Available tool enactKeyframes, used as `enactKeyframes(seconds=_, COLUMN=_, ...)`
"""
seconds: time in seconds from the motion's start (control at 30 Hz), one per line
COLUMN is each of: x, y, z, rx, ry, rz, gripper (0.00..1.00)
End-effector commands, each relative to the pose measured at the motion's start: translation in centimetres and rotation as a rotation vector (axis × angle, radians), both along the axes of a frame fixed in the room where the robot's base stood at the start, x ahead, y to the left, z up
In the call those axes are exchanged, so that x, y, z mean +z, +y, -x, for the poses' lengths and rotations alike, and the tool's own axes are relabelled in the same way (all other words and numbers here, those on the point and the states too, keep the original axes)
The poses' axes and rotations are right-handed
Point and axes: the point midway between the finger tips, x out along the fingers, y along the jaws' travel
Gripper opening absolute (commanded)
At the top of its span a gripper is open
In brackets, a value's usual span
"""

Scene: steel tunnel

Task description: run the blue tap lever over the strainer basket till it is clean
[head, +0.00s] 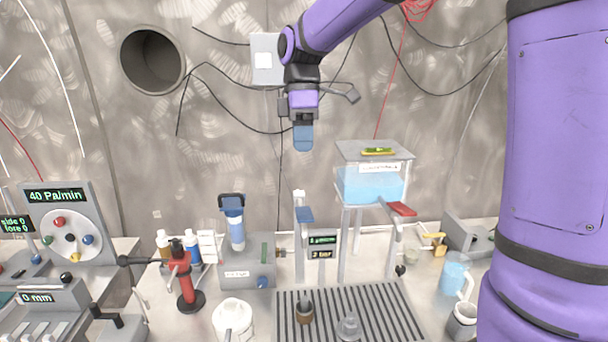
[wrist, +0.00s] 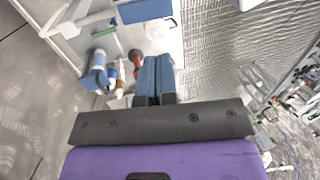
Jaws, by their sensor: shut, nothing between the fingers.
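My gripper (head: 303,138) hangs high above the blue lever, pointing down, apart from everything. Its blue fingers are together and empty, as the wrist view also shows (wrist: 155,78).
A red tap lever (head: 402,209) is on the right post. A tank of blue water (head: 371,186) stands behind, with a yellow-green sponge-like piece (head: 379,151) on top. A filter unit (head: 248,272), a red stand (head: 186,285) and a white jug (head: 232,318) are left; a blue jug (head: 453,275) is right.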

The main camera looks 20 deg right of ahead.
Motion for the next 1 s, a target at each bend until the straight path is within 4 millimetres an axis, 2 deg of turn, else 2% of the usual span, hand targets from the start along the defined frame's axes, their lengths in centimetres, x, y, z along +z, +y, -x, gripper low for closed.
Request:
enactKeyframes(seconds=0.6, x=-10.3, y=0.8, z=2.5, rx=0.0, ry=0.003, rz=0.0, gripper=0.0)
enactKeyframes(seconds=0.8, x=-12.3, y=1.0, z=3.0, rx=0.0, ry=0.002, rz=0.0, gripper=0.0)
enactKeyframes(seconds=1.0, x=-12.9, y=1.0, z=3.1, rx=-0.001, ry=0.0, rz=0.0, gripper=0.0)
